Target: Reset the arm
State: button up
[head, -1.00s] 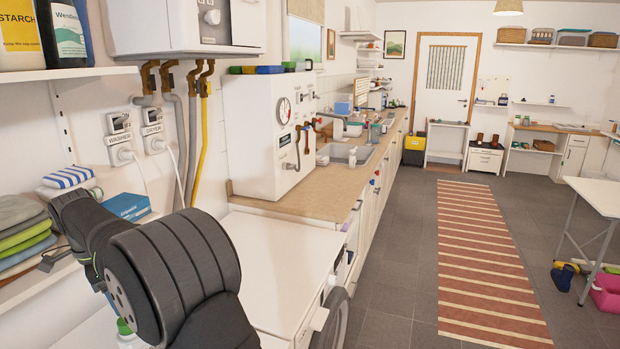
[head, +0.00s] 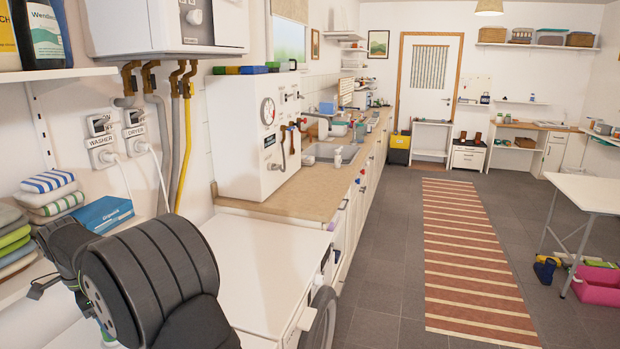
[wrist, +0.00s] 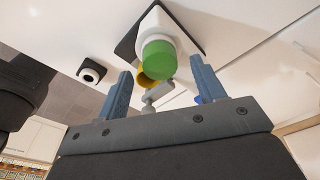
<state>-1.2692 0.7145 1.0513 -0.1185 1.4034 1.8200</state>
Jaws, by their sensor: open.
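My gripper (wrist: 160,72) shows in the wrist view with its two blue-grey fingers spread apart. A white item with a round green top (wrist: 159,60) appears between and beyond the fingers, and I see no finger closed on it. A yellow round part (wrist: 148,78) and a small grey piece show close to it, partly hidden. In the head view my dark arm (head: 150,280) fills the lower left, and the gripper itself is hidden there. A bit of green shows just below the arm at the lower left edge.
A white-topped appliance (head: 265,270) stands right of my arm. Folded towels (head: 50,190) and a blue box (head: 103,214) lie on the left shelf, close to the arm. Hoses and plugs hang on the wall behind. The grey floor around the striped rug (head: 470,260) is open.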

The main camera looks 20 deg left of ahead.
jog(key=shift+f, duration=1.15)
jog(key=shift+r, duration=0.15)
notch_tip(320, 180, up, 8)
jog(key=shift+s+a+r, duration=0.1)
jog(key=shift+r, duration=0.05)
notch_tip(320, 180, down, 9)
jog(key=shift+r, duration=0.1)
jog(key=shift+f, duration=0.25)
jog(key=n, duration=0.5)
jog(key=shift+d+y, duration=0.2)
jog(key=shift+y, duration=0.1)
jog(key=shift+r+n, duration=0.2)
jog(key=shift+n, duration=0.7)
jog(key=n, duration=0.5)
jog(key=shift+y, duration=0.3)
jog(key=shift+r, duration=0.15)
